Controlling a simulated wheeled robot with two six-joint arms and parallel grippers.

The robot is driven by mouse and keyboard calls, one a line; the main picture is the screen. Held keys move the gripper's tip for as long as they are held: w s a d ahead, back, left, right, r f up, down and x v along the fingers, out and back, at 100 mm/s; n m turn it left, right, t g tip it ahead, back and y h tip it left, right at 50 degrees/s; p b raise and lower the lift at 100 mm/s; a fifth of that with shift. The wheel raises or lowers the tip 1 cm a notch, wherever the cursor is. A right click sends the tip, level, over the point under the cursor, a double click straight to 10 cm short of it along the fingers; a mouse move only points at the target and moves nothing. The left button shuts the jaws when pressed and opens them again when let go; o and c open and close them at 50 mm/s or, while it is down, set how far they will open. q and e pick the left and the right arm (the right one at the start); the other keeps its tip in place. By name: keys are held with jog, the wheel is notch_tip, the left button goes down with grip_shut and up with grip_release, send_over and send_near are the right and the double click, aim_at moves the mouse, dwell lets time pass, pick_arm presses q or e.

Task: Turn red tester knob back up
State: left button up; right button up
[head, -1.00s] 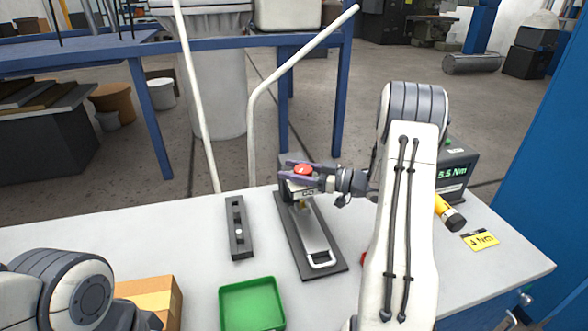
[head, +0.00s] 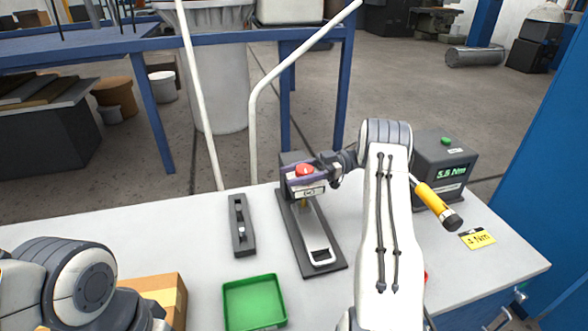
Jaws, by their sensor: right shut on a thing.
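The red tester knob (head: 304,170) sits at the head of the tester (head: 318,236), a dark base plate with a white lever handle and a boxy head at its far end. My right gripper (head: 301,178) reaches in from the right and is shut on the red knob, its purple-grey fingers on either side. Any marking on the knob is too small to read. My left arm shows at the lower left; its gripper's fingers are out of sight.
A green tray (head: 254,303), a cardboard box (head: 160,294) and a dark slotted block (head: 242,226) stand on the white table. A torque display (head: 447,170) reads 5.5 Nm at the right, near a yellow-handled tool (head: 436,203) and a yellow 4 Nm card (head: 477,238).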

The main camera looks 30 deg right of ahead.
pick_arm(q)
jog(key=shift+r, duration=0.3)
pick_arm(e)
jog(key=shift+r+n+g, duration=0.15)
jog(key=shift+n+g, duration=0.15)
jog(key=shift+g, duration=0.2)
jog(key=o, duration=1.4)
jog(key=shift+a, duration=0.1)
